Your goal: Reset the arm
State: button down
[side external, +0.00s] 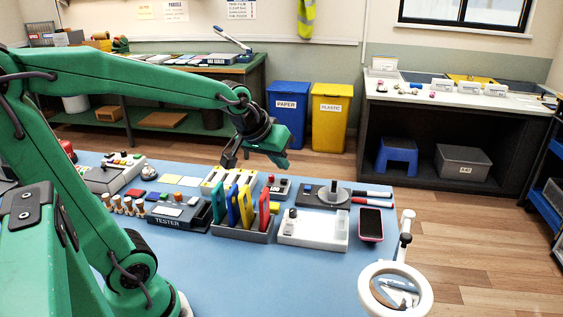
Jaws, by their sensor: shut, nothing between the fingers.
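My green arm reaches across from the left in the side external view. My gripper (229,158) hangs above the far part of the blue work table (310,262), over the white and yellow holder area. Its dark fingers point down and are shut with nothing held. The fingertips look apart from the things below, though the exact height is hard to judge.
Below stand a rack of coloured upright pieces (240,208), a tester box (180,212), a white block (314,230) and a phone in a pink case (371,224). A ring magnifier (396,268) stands at the front right. The front middle of the table is clear.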

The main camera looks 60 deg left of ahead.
jog(key=s+d+m+g+h, duration=0.1)
jog(key=s+d+m, duration=0.4)
jog(key=s, duration=0.7)
jog(key=shift+s+d, duration=0.4)
jog(key=shift+d, duration=0.2)
jog(key=shift+f, duration=0.1)
